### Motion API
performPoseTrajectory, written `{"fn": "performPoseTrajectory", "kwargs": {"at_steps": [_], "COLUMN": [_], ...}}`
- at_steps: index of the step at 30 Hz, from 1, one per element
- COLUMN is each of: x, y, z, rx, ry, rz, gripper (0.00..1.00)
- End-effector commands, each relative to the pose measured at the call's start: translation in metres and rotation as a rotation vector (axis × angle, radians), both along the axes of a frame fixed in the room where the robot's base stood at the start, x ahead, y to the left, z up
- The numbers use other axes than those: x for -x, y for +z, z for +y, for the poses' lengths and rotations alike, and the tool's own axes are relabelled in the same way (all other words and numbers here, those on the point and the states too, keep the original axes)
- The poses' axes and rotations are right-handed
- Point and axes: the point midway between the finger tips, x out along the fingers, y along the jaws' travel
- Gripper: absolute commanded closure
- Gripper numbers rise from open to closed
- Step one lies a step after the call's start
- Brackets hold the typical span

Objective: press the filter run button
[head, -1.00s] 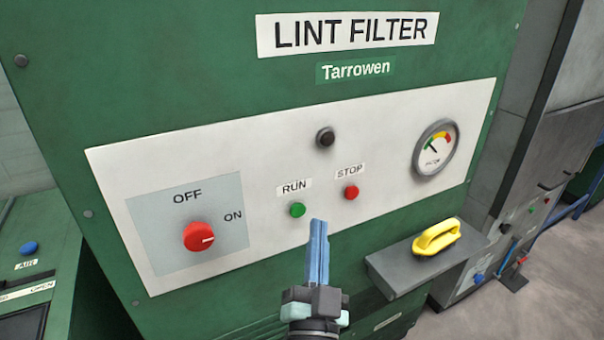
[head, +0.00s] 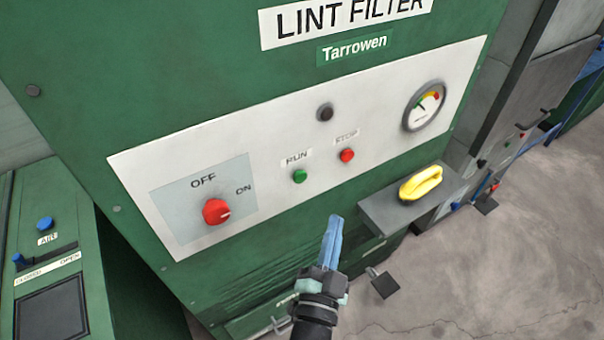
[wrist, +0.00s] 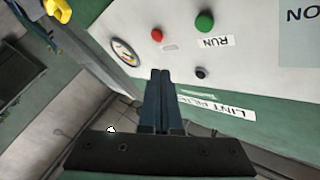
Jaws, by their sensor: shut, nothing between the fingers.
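The green RUN button (head: 300,176) sits on the white panel (head: 130,170) of the green lint filter cabinet, under its RUN label (head: 297,159). The red STOP button (head: 347,156) is to its right. My gripper (head: 335,220) is shut and empty, below and right of the RUN button in the head view, apart from it. In the wrist view the panel appears upside down. There the green button (wrist: 204,22) lies up and right of my shut blue fingertips (wrist: 160,74), with the red button (wrist: 157,35) to its left.
A red rotary knob (head: 216,211) points to ON at the panel's left. A dark round lamp or button (head: 325,113) and a gauge (head: 425,106) are above and right. A grey shelf (head: 385,219) with a yellow handle-like object (head: 421,183) juts out right of my gripper.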

Motion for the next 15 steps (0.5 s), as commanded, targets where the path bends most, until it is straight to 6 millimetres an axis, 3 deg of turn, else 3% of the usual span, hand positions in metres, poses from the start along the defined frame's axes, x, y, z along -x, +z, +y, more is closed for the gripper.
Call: {"fn": "performPoseTrajectory", "kwargs": {"at_steps": [7, 15], "x": [-0.007, -0.036], "y": [0.002, 0.003], "z": [0.004, 0.026], "rx": [-0.001, -0.001], "ry": [0.002, 0.003], "rz": [-0.001, -0.003], "gripper": [1.0, 1.0]}}
